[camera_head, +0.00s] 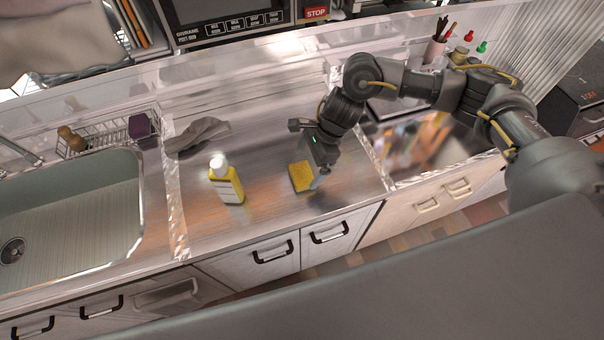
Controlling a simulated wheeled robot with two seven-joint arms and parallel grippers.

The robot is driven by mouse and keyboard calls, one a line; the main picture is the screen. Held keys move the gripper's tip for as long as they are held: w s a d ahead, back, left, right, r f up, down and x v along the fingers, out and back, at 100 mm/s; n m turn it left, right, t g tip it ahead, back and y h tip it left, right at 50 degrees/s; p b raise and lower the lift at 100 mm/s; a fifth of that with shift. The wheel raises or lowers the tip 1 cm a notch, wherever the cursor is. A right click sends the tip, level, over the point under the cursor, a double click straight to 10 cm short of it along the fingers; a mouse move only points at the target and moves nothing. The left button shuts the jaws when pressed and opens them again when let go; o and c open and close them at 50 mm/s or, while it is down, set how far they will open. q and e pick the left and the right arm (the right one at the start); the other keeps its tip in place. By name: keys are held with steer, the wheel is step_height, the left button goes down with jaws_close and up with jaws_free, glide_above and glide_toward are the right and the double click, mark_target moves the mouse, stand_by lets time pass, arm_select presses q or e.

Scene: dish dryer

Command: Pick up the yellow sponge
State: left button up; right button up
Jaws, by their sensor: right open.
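The yellow sponge (300,177) lies on the metal counter (262,200), to the right of a yellow bottle. My right gripper (308,181) reaches down from the right, close over the sponge. One finger shows at the sponge's right side. The other finger is hard to make out, and I cannot tell whether the gripper touches the sponge. The jaws are open. My left gripper is not in view.
A yellow bottle with a white cap (226,181) stands left of the sponge. A grey cloth (201,135) lies behind it. A sink (75,215) is at the left, with a wire rack (100,137) behind it.

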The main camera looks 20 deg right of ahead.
mark_target(302, 173)
steer(key=shift+a+f, duration=0.15)
steer(key=shift+f, duration=0.05)
steer(key=p+x, duration=0.2)
steer(key=x, duration=0.2)
steer(key=shift+f+p, duration=0.2)
steer(key=shift+p, duration=0.1)
steer(key=shift+a+f, duration=0.1)
steer(key=shift+f, duration=0.15)
steer(key=c, duration=1.1)
